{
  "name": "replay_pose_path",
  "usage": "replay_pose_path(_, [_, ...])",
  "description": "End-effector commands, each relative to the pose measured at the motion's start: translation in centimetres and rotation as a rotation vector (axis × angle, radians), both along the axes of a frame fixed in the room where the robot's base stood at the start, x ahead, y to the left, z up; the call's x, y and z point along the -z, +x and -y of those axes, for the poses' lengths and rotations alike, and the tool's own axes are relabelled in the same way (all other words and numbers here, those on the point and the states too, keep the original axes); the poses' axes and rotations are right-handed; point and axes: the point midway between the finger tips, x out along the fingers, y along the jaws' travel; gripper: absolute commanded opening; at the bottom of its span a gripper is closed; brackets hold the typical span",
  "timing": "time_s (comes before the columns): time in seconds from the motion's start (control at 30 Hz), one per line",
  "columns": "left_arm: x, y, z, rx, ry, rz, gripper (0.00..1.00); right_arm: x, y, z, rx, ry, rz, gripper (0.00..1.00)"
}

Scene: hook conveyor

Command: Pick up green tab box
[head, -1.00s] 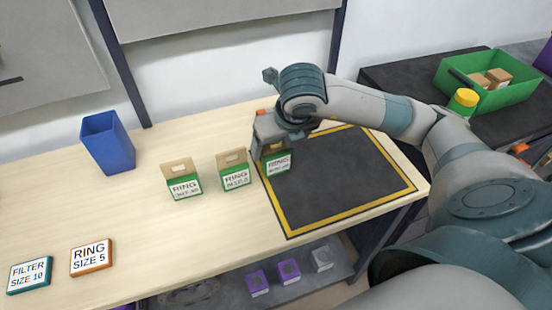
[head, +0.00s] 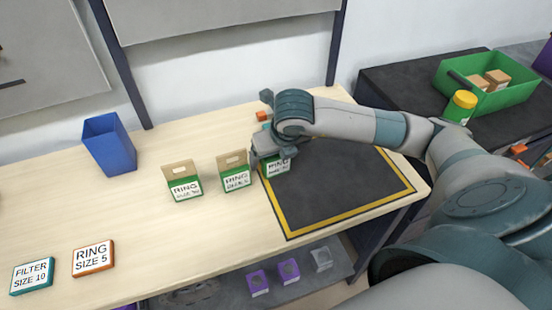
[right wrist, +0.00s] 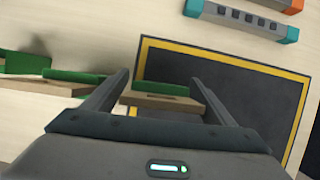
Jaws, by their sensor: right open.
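Three green boxes with tan handle tabs and white RING labels stand in a row on the table. The left box (head: 185,188) and the middle box (head: 236,180) stand on bare wood. The right box (head: 278,167) stands at the left edge of the black mat (head: 335,190), its upper part hidden by my right gripper (head: 268,157). In the right wrist view my right gripper (right wrist: 162,98) is open, its fingers either side of that box's tan tab (right wrist: 155,104); I cannot tell if they touch it. My left gripper is out of view.
A blue bin (head: 110,145) stands at the back left. FILTER (head: 32,276) and RING SIZE 5 (head: 93,259) signs lie at front left. A green crate (head: 490,92) is on the right-hand dark table.

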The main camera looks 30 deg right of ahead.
Motion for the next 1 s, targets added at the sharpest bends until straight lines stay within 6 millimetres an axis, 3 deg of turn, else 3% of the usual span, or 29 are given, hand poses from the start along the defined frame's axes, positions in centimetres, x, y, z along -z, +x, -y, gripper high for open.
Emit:
replay_pose_path(0.2, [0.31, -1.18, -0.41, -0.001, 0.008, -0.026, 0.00, 1.00, 0.37, 0.08, -0.001, 0.000, 0.000, 0.78])
replay_pose_path(0.6, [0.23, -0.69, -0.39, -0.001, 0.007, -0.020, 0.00, 0.96, 0.38, 0.07, -0.001, -0.001, 0.001, 0.78])
replay_pose_path(0.8, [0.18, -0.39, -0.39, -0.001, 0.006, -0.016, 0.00, 0.95, 0.37, 0.07, -0.001, -0.001, 0.001, 0.33])
replay_pose_path(1.0, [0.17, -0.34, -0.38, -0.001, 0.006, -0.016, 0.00, 0.93, 0.38, 0.07, -0.001, -0.001, 0.002, 0.33])
